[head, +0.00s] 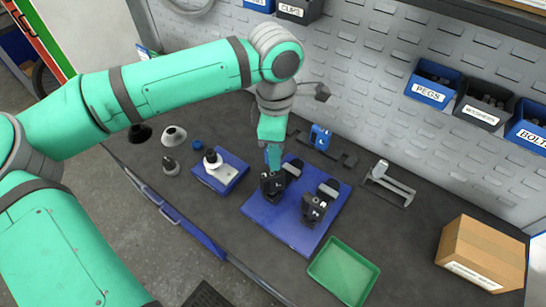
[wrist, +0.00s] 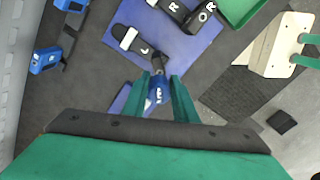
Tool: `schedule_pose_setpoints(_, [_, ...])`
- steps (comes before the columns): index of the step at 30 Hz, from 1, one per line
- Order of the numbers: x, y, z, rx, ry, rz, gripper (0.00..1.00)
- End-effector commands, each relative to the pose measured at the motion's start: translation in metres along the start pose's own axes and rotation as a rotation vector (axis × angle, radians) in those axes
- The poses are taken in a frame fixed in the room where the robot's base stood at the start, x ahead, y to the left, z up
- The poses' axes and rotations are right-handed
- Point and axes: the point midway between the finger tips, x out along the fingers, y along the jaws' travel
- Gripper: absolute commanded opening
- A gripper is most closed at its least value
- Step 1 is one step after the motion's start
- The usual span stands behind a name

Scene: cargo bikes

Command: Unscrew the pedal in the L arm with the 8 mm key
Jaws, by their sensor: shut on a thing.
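A blue plate (head: 285,233) on the bench carries two black blocks with crank arms and dark pedals. The L arm (head: 271,186) is on the left, with its pedal (head: 294,168) beside it. The R arm (head: 313,208) is to the right. In the wrist view the L arm (wrist: 145,49) lies just beyond my fingertips. My gripper (wrist: 160,80) is shut on a small blue handle with white lettering, seemingly the 8 mm key (wrist: 157,92). A dark piece lies between the handle and the L arm; whether the key is seated is unclear. In the head view my gripper (head: 273,155) hangs over the L arm.
A blue tool (head: 320,137) stands in a dark rack behind the plate. A blue stand (head: 221,178) with a white piece is to the left. A green tray (head: 343,273) is in front, a grey metal fixture (head: 389,184) to the right, and a cardboard box (head: 482,255) at far right.

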Motion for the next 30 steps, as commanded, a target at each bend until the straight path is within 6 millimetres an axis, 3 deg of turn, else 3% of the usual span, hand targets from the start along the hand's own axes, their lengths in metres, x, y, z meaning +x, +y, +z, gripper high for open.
schedule_pose_setpoints(30, [0.006, -0.0006, 0.0007, 0.002, -0.001, 0.0, 0.0])
